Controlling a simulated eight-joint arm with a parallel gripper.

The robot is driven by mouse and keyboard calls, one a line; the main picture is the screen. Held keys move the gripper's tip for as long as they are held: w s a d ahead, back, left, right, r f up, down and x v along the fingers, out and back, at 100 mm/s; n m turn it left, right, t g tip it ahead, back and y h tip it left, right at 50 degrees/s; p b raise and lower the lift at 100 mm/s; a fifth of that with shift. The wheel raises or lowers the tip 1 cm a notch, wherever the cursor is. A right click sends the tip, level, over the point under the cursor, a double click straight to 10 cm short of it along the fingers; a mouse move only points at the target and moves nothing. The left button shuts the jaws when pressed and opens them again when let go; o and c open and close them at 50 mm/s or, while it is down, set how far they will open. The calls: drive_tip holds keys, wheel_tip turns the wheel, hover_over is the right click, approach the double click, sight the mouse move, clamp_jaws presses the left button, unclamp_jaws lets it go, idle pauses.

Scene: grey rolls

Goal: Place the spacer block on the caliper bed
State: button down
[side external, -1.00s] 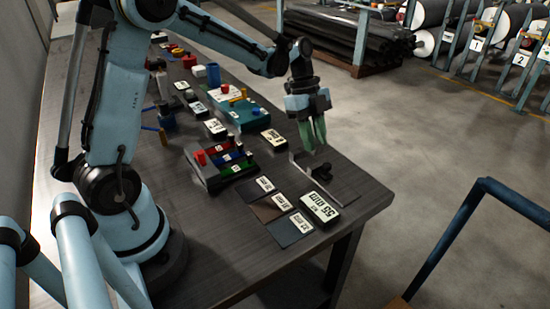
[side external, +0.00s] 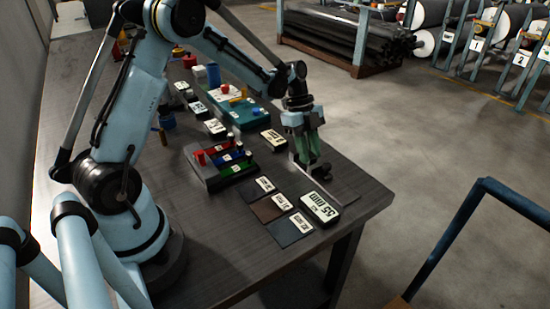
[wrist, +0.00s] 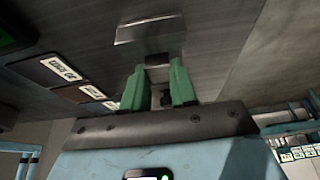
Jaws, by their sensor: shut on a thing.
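The caliper (side external: 338,190) lies near the table's far right corner: a thin metal bed, an upright plate and a dark knob (side external: 320,171). My gripper (side external: 308,158) points down at it, its green fingers low beside the upright plate. In the wrist view my gripper (wrist: 158,80) is shut on a small grey metal piece (wrist: 157,62). I cannot tell whether this is the spacer block or part of the caliper. A brighter metal plate (wrist: 150,28) lies just beyond the fingertips. No separate spacer block can be made out.
A 55 mm display (side external: 320,208) stands in front of the caliper, beside several labelled mats (side external: 267,209). A tray with red, blue and green slots (side external: 222,162) is to the left. Another label display (side external: 273,139) and a teal fixture (side external: 240,115) are behind. The table edge is close on the right.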

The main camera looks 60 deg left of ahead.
drive_tip(key=c, duration=0.9)
unclamp_jaws()
drive_tip(key=shift+f, duration=0.1)
drive_tip(key=v, duration=1.2)
drive_tip(key=s+d+n+t+y, duration=0.2)
drive_tip(key=s+d+n+t, duration=0.1)
drive_tip(key=s+d+n, duration=0.2)
drive_tip(key=s+d+r+n+t+y, duration=0.1)
drive_tip(key=s+d+n+t, duration=0.3)
drive_tip(key=s+n, duration=0.5)
drive_tip(key=shift+d+n+y, duration=0.5)
drive_tip(key=shift+n+y, duration=0.3)
drive_tip(key=shift+n, duration=1.2)
drive_tip(key=shift+r, duration=0.15)
